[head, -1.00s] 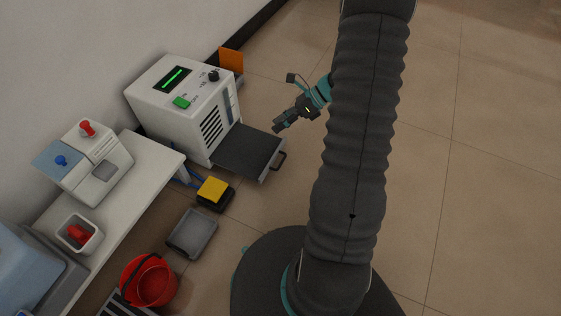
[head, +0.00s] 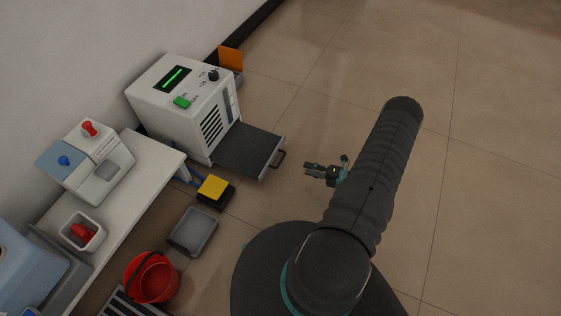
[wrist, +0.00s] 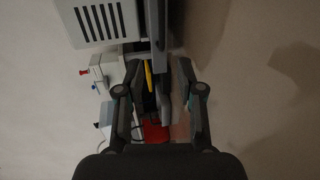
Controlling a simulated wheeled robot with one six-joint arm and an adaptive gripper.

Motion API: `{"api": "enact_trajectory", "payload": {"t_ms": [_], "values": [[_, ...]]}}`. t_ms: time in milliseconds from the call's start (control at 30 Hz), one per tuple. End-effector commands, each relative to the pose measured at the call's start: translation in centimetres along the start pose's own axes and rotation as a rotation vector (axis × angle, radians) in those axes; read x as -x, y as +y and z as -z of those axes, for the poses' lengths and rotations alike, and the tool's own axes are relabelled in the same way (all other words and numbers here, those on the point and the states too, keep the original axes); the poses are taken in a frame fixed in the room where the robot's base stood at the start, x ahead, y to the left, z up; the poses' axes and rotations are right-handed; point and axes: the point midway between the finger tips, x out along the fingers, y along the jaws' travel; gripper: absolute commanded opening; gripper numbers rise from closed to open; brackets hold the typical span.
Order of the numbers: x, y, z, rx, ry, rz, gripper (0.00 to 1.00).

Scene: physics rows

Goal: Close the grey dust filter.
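The grey dust filter (head: 247,148) is a flat dark drawer pulled out of the white machine (head: 190,100), with a dark handle (head: 278,159) on its front edge. In the wrist view it seems to show nearly edge-on as an upright grey strip (wrist: 158,22) beside the vented machine. My gripper (head: 307,168) is to the right of the handle in the head view, apart from it and pointing toward it. Its fingers are spread with nothing between them; they also show apart in the wrist view (wrist: 160,90).
Below the filter stand a yellow-topped black pedal (head: 213,187), a grey tray (head: 193,232) and a red bucket (head: 152,278). A white table (head: 145,165) is at the left. An orange panel (head: 231,59) stands behind the machine. Floor on the right is clear.

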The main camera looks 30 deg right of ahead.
Motion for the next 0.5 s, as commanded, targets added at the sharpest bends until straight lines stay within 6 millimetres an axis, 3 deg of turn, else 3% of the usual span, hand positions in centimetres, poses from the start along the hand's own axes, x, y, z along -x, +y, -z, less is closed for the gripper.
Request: {"api": "enact_trajectory", "payload": {"t_ms": [167, 500], "values": [[-1.1, -0.3, 0.1, -0.015, -0.007, -0.003, 0.37], [-7.0, -0.3, 0.2, -0.012, -0.003, -0.002, 0.37]]}}
